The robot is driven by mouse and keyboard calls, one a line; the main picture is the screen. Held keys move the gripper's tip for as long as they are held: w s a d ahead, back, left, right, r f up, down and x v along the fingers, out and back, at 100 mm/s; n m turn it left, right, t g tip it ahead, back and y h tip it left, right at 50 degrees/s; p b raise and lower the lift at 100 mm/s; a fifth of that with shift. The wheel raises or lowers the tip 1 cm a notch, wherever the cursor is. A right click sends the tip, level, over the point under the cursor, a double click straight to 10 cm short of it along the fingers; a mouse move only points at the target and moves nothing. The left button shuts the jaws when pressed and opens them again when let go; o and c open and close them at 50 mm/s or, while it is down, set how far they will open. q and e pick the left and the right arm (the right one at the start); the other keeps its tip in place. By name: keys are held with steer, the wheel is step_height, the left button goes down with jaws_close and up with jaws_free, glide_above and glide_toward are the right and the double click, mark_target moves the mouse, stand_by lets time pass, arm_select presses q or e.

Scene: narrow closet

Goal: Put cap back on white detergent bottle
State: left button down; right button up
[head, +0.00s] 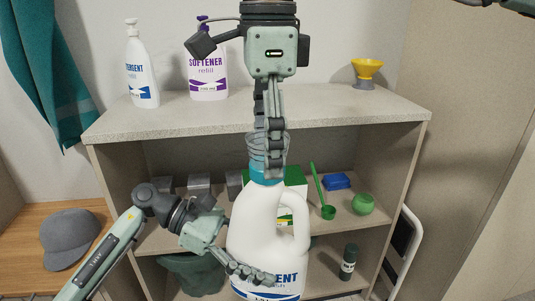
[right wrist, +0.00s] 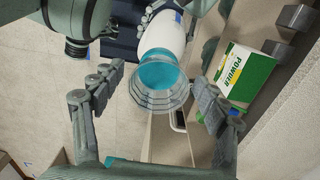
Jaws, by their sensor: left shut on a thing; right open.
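The white detergent bottle (head: 262,228) stands upright in front of the shelf unit, with a teal collar (head: 264,175) at its neck. My left gripper (head: 255,274) is shut on the bottle's lower body, across the label. The clear grey ridged cap (head: 254,144) is at the top of the neck, over the teal collar; in the right wrist view the cap (right wrist: 160,100) looks lined up with the bottle. I cannot tell whether it is fully seated. My right gripper (head: 270,160) points down from above, open, its fingers on both sides of the cap with gaps.
The shelf top (head: 330,108) holds another detergent bottle (head: 141,70), a softener bottle (head: 208,80) and a yellow funnel (head: 367,72). A green powder box (head: 296,180), green scoop (head: 327,212) and blue sponge (head: 337,182) are on the middle shelf. A cap hat (head: 70,238) lies on the left bench.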

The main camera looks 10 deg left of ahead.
arm_select(q)
steer(key=shift+r, duration=0.25)
arm_select(e)
step_height(320, 180, up, 10)
stand_by(0.6)
